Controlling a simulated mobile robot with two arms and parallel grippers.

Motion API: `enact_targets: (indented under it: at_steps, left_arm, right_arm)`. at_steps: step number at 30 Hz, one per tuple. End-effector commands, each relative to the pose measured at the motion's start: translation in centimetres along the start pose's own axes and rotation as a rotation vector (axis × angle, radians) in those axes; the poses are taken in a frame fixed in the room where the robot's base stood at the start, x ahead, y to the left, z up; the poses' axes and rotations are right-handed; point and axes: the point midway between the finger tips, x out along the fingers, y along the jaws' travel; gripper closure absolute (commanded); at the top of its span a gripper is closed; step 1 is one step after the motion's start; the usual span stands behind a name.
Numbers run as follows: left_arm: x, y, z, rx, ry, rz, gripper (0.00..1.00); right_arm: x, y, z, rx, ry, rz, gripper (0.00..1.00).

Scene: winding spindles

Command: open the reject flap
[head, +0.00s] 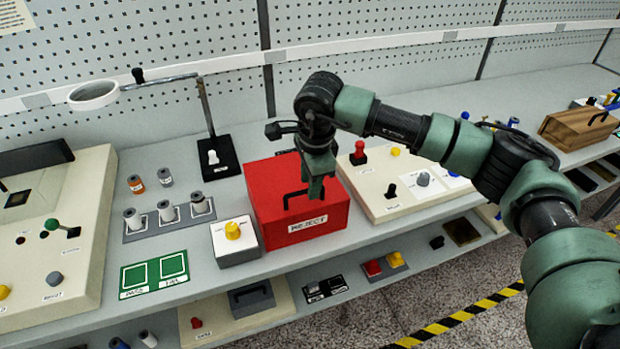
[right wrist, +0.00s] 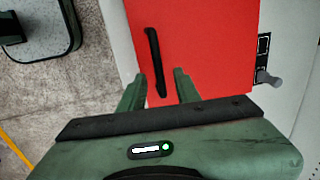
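The red reject box (head: 275,215) stands on the bench with a white REJECT label on its front. Its red top flap (right wrist: 205,45) looks closed and carries a black bar handle (head: 291,201). My right gripper (head: 316,188) points down over the flap, at the handle. In the right wrist view its two fingers (right wrist: 160,84) are apart, one on each side of the near end of the handle (right wrist: 154,55). I cannot tell whether either finger touches it. The fingers partly hide the handle in the head view. My left gripper is not in view.
A grey block with a yellow knob (head: 233,231) stands close left of the box. A cream control panel (head: 405,188) is close on the right. A lamp stand (head: 212,160) is behind left. Several spools (head: 167,211) and a green PASS/FAIL mat (head: 154,275) lie further left.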

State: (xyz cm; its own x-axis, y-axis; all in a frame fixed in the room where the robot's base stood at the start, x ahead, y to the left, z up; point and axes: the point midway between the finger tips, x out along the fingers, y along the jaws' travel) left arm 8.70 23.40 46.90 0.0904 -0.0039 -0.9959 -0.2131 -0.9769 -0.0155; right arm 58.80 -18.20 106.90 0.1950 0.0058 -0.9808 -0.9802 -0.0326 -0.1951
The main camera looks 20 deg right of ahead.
Motion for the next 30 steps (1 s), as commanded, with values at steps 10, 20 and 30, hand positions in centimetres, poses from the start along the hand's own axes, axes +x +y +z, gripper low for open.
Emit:
enact_targets:
  at_steps: [10, 20, 30]
  left_arm:
    - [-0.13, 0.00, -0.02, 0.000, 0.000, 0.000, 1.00]
    - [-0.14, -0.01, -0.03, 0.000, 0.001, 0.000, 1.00]
    - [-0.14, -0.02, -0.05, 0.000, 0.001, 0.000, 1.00]
  right_arm:
    - [0.57, 0.03, 0.06, -0.001, -0.001, 0.000, 0.70]
    - [0.53, 0.02, 0.06, -0.001, -0.001, 0.000, 1.00]
    - [0.50, 0.01, 0.06, -0.001, -0.002, -0.001, 1.00]
